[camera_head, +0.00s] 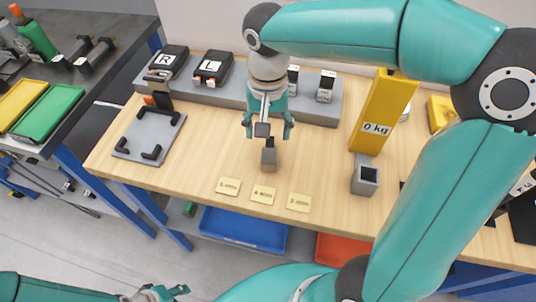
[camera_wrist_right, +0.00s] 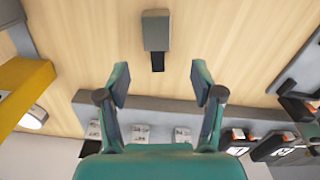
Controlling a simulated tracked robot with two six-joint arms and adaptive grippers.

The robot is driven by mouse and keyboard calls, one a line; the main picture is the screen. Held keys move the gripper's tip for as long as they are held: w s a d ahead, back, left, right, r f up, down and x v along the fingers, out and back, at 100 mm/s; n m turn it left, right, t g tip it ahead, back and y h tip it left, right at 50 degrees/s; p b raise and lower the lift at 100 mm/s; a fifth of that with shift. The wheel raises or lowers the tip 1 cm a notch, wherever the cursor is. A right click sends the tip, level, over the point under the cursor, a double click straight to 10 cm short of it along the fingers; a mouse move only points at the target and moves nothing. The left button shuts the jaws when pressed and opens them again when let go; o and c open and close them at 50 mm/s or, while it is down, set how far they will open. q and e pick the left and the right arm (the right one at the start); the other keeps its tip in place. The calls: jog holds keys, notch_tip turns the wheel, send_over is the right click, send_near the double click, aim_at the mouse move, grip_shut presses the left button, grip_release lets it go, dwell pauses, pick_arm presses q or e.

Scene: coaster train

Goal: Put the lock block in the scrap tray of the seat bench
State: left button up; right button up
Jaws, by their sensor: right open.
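A small grey block with a dark tab (camera_head: 268,158), which looks like the lock block, stands on the wooden bench (camera_head: 215,150) near its middle. It also shows in the right wrist view (camera_wrist_right: 156,32), ahead of the fingers. My right gripper (camera_head: 268,132) is open and empty just behind and above this block, apart from it; its two spread fingers show in the wrist view (camera_wrist_right: 160,82). A blue tray (camera_head: 245,231) and a red-orange tray (camera_head: 342,249) sit below the bench's front edge; I cannot tell which is the scrap tray. My left gripper (camera_head: 165,293) is low at the bottom left, its jaws unclear.
A grey rail with R and L blocks (camera_head: 212,66) runs along the back. A grey fixture plate (camera_head: 148,134) lies left. A yellow 0 kg post (camera_head: 382,112) and a hollow grey square socket (camera_head: 366,175) stand right. Three paper labels (camera_head: 263,195) lie in front of the block.

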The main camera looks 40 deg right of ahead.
aim_at(269, 151)
jog(key=shift+s+f, duration=0.2)
jog(key=shift+f, duration=1.55)
jog(key=shift+s+f, duration=0.15)
jog(key=shift+f, duration=1.6)
jog(key=shift+r, duration=0.1)
grip_shut()
